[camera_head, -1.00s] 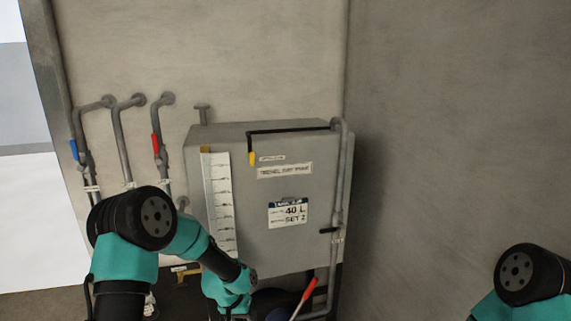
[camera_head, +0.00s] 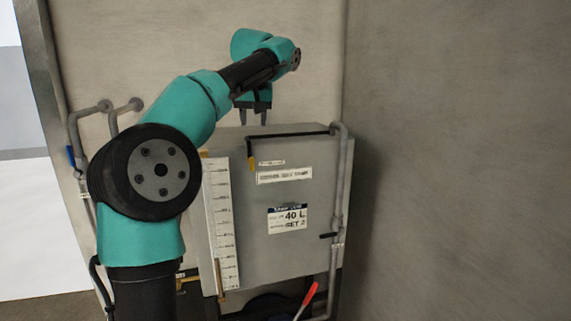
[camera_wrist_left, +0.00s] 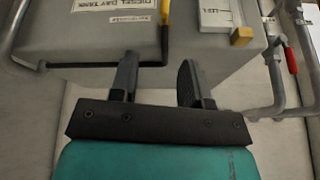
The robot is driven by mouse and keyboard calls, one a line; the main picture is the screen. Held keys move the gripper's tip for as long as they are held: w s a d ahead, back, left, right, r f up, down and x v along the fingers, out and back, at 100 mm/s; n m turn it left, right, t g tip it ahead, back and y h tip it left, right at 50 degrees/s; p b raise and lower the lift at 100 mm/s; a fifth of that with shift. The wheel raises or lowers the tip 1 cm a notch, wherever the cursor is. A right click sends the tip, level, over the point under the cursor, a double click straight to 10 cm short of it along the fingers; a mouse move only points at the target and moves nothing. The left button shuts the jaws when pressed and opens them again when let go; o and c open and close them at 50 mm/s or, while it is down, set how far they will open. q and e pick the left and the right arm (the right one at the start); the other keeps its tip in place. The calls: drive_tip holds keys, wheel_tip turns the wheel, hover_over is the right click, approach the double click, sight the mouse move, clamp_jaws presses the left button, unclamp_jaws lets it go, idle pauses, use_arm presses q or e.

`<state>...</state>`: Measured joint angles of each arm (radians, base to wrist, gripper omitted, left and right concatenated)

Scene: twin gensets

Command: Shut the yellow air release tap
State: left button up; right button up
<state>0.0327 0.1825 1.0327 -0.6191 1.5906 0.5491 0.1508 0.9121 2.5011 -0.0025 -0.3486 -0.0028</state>
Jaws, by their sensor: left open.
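The yellow air release tap (camera_head: 252,163) hangs down at the left end of a black pipe on the front of the grey diesel day tank (camera_head: 300,230). In the left wrist view its yellow handle (camera_wrist_left: 165,32) shows just beyond my fingers. My left gripper (camera_head: 254,120) points down, open and empty, above the tank's top edge and slightly above the tap in the picture. In the left wrist view the gripper (camera_wrist_left: 158,65) has nothing between its fingers. I cannot tell the exact gap to the tap. My right gripper is out of view.
A white level scale (camera_head: 220,225) runs down the tank front, left of the tap. A grey pipe (camera_head: 340,200) runs down the tank's right side. A red lever (camera_head: 307,298) is low in front. A blue-handled pipe (camera_head: 72,157) stands at left.

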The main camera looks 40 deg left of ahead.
sight(251, 162)
use_arm(q)
drive_tip(key=shift+s+a+r, duration=0.1)
drive_tip(key=shift+s+r, duration=0.3)
drive_tip(key=shift+r, duration=0.05)
drive_tip(key=x, duration=1.7)
drive_tip(key=shift+w+a+f, duration=0.1)
drive_tip(key=shift+a+f, duration=0.05)
drive_tip(key=shift+f, duration=0.05)
clamp_jaws()
